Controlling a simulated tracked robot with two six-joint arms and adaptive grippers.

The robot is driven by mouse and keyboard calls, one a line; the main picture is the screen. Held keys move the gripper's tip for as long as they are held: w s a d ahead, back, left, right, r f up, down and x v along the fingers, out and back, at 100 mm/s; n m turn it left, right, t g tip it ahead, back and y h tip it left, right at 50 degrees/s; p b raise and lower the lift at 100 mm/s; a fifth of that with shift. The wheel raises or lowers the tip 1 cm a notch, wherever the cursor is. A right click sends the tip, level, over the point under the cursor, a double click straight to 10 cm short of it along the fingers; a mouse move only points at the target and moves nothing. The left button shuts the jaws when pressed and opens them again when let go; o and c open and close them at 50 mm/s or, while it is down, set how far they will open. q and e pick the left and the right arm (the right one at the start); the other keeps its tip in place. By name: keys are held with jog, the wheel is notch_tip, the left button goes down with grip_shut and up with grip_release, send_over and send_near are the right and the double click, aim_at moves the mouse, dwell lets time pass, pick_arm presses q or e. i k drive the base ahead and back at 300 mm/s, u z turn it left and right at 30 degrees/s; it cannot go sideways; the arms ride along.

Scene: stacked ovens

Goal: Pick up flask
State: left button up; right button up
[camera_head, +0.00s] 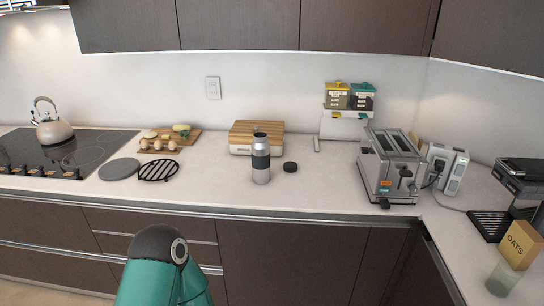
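The flask (261,160) is a silver cylinder with a dark band around its middle and a dark top. It stands upright on the light countertop, near the counter's middle. A small black round lid (290,167) lies just to its right, apart from it. A teal and black part of my own arm shows at the bottom, below the counter edge and left of the flask. Neither gripper is in view, and nothing touches the flask.
A toaster (390,168) stands to the right. Counter between flask and toaster is mostly clear.

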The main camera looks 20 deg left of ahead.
aim_at(260, 146)
jog(key=i, duration=0.85)
jog(key=u, duration=0.05)
